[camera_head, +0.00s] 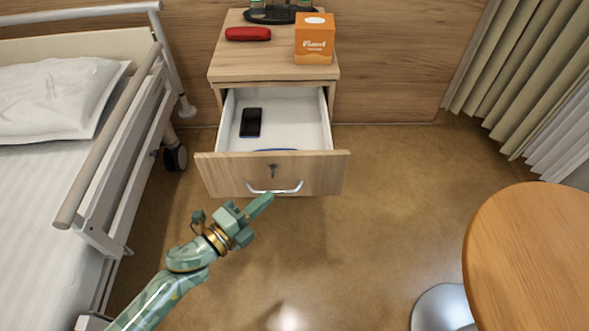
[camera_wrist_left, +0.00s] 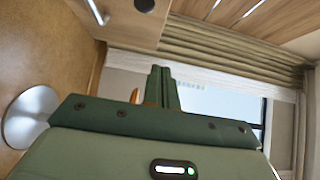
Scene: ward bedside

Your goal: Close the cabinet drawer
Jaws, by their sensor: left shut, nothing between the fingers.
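The cabinet drawer (camera_head: 222,175) is pulled out of the wooden bedside cabinet (camera_head: 270,66) in the head view. Its front has a curved metal handle (camera_head: 275,188) and a small key lock. A dark phone (camera_head: 251,122) lies inside the drawer, and a blue item shows partly behind the front panel. My left gripper (camera_head: 264,202) is shut and empty, just in front of and below the handle in the picture; I cannot tell if it touches. In the left wrist view the shut fingers (camera_wrist_left: 162,88) point up the picture. My right gripper is out of view.
A bed with a rail (camera_head: 110,135) stands at the left. A round wooden table (camera_head: 535,255) is at the lower right. A red case (camera_head: 248,34), an orange box (camera_head: 314,40) and a dark tray (camera_head: 280,15) sit on the cabinet top. Floor in front is clear.

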